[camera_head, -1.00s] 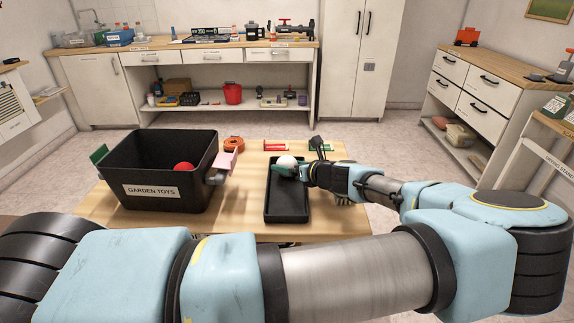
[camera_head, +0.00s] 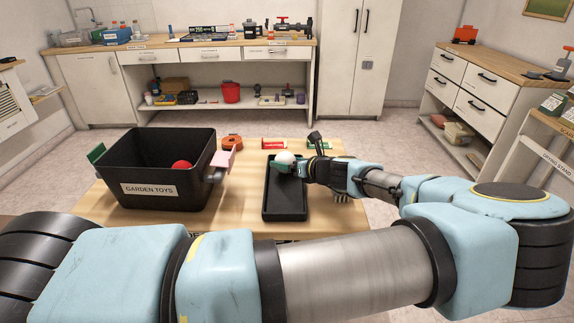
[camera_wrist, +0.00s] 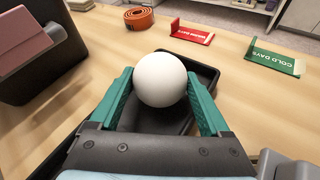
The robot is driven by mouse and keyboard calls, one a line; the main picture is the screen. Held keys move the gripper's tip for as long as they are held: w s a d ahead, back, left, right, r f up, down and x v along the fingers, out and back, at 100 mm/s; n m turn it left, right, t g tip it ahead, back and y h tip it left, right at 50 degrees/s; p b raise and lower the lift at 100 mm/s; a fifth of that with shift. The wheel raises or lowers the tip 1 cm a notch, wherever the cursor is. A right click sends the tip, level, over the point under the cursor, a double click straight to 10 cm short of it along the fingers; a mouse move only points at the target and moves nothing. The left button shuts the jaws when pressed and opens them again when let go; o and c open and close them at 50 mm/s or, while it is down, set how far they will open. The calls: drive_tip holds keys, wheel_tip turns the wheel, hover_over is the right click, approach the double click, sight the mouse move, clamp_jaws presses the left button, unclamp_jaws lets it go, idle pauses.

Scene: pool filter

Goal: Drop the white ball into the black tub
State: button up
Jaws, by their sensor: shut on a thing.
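The white ball (camera_head: 285,158) is at the far end of the black tray on the table; in the wrist view the ball (camera_wrist: 160,80) sits between the green fingers. My gripper (camera_head: 287,166) is shut on it, with a finger on each side (camera_wrist: 160,92). The ball is over the tray, and I cannot tell whether it still touches the tray floor. The black tub (camera_head: 150,191), labelled GARDEN TOYS, stands to the left on the table with a red ball (camera_head: 181,165) inside. The tub's dark wall (camera_wrist: 45,75) shows at the left of the wrist view.
The black tray (camera_head: 285,213) lies under my gripper. Behind are an orange coil (camera_head: 232,143), a red bracket (camera_wrist: 192,34) and a green bracket (camera_wrist: 273,60). Bare wood (camera_head: 238,200) separates tub and tray.

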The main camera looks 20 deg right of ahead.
sight(288, 155)
wheel_tip(288, 155, up, 10)
drive_tip(key=shift+f+b, duration=0.25)
drive_tip(key=shift+b, duration=0.6)
